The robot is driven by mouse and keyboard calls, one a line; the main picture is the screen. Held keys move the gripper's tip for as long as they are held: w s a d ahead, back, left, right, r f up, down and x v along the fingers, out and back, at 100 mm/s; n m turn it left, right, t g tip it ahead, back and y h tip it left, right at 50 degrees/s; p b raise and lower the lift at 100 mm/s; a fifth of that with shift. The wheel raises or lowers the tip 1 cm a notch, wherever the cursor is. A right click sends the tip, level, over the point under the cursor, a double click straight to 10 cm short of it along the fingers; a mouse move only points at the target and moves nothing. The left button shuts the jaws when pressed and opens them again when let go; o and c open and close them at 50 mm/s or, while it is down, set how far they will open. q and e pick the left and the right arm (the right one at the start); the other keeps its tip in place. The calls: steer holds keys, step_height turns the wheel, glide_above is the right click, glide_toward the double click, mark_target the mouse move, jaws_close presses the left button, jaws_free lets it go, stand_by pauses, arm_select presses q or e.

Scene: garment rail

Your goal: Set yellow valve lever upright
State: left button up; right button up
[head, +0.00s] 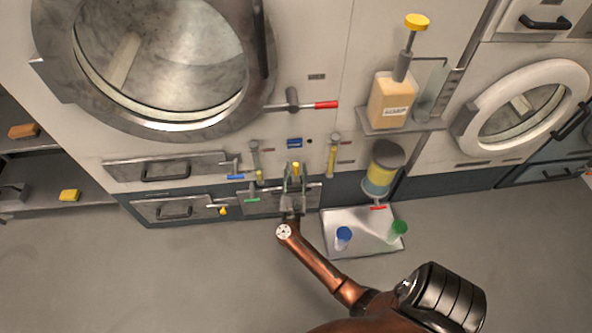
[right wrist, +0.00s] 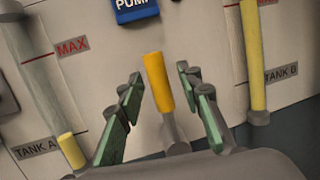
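The yellow valve lever (head: 296,168) stands out from the lower front of the machine, below a small blue label. In the right wrist view the lever (right wrist: 157,82) has a yellow grip on a grey stem and points up with a slight tilt to the left. My right gripper (head: 294,181) is at the lever. In the right wrist view its green-padded fingers (right wrist: 159,74) are apart, one on each side of the lever, with gaps visible on both sides. My left gripper is not in view.
Sight tubes marked TANK A (right wrist: 68,150) and TANK B (right wrist: 254,60) flank the lever. Blue (head: 235,177), green (head: 251,199) and red (head: 326,104) levers are nearby. A tray (head: 362,246) with blue and green-capped items lies right of my arm. Open floor is at left.

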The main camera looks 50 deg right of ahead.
steer(key=v, duration=1.2)
